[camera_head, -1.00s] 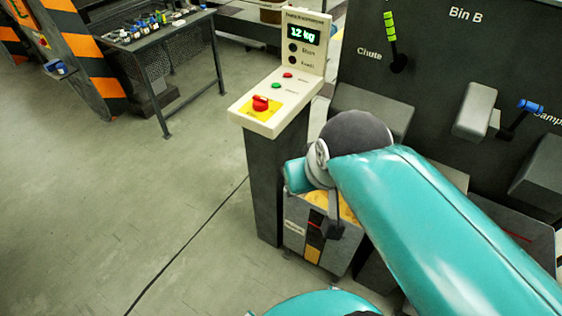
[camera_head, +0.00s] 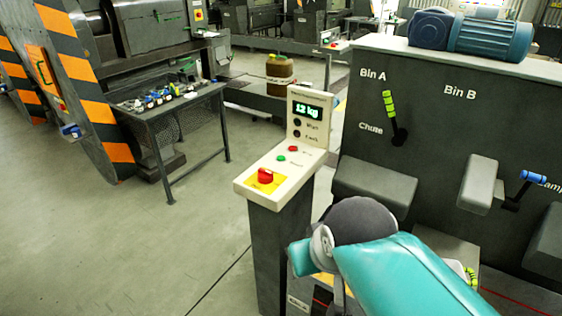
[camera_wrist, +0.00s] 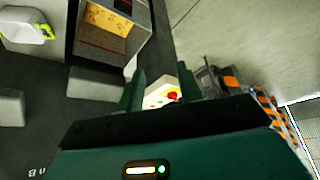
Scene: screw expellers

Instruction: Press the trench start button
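The control panel (camera_head: 238,187) is a cream sloped box on a dark post, left of my arm in the head view. It carries a green button (camera_head: 281,157), a small red button (camera_head: 292,148) and a large red knob (camera_head: 265,175) on a yellow plate. Its button labels are too small to read. A display (camera_head: 307,112) reads 12 kg. In the wrist view, the panel (camera_wrist: 154,98) shows between the two dark green fingers of my gripper (camera_wrist: 159,80). The fingers are apart with nothing held, and the panel is beyond them. I cannot make out my gripper's fingers in the head view.
A dark cabinet (camera_head: 428,120) marked Bin A and Bin B stands on the right, with levers and jutting chutes. A table (camera_head: 150,122) with small parts stands at left. A striped post (camera_head: 85,85) is beside it. The floor (camera_head: 110,240) at left is clear.

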